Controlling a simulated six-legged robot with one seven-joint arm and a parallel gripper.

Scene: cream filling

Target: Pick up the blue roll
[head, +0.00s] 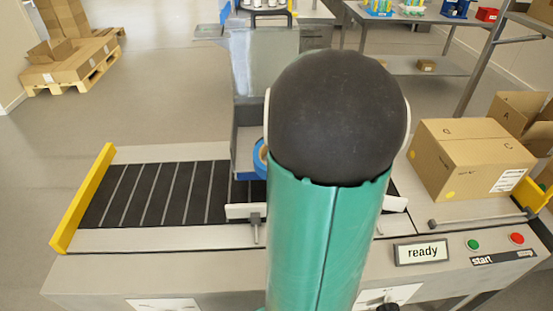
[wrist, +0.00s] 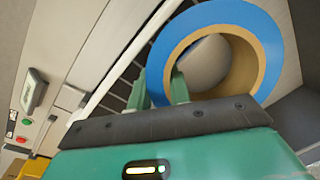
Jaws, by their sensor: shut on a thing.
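The blue roll (wrist: 218,20) is a thick ring with a blue outside and a tan core, large in the wrist view. My gripper (wrist: 160,90) is shut on its wall, with one finger inside the hole and the other outside. In the head view only a thin piece of the blue roll (head: 260,158) shows at the left edge of my green arm. The arm hides the rest of it and the gripper. I cannot tell whether the roll touches what is under it.
A conveyor with a black slatted belt (head: 150,192) and yellow end bar (head: 82,198) runs left of my arm. A closed cardboard box (head: 470,160) stands at right. The front panel has a "ready" display (head: 422,252), a green button (head: 473,244) and a red button (head: 517,239).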

